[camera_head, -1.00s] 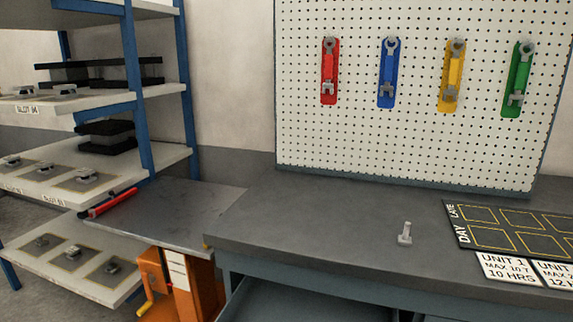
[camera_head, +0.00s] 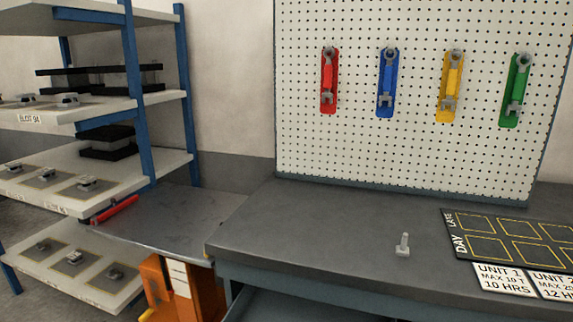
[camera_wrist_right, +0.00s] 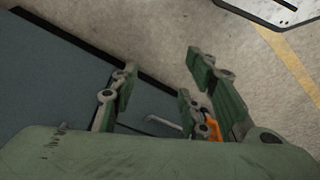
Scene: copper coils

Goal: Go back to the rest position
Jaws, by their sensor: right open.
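My right gripper (camera_wrist_right: 165,95) shows in the right wrist view with its green fingers spread apart and nothing between them. Below it are a blue-grey surface with a dark edge and a concrete floor. Neither gripper shows in the head view. My left gripper is in no view.
A grey workbench (camera_head: 310,225) carries a small grey metal part (camera_head: 403,245) and a dark day/late board (camera_head: 515,238). A pegboard (camera_head: 420,150) with several coloured wrenches stands behind. Shelves (camera_head: 75,185) and an orange cart (camera_head: 170,290) are at left.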

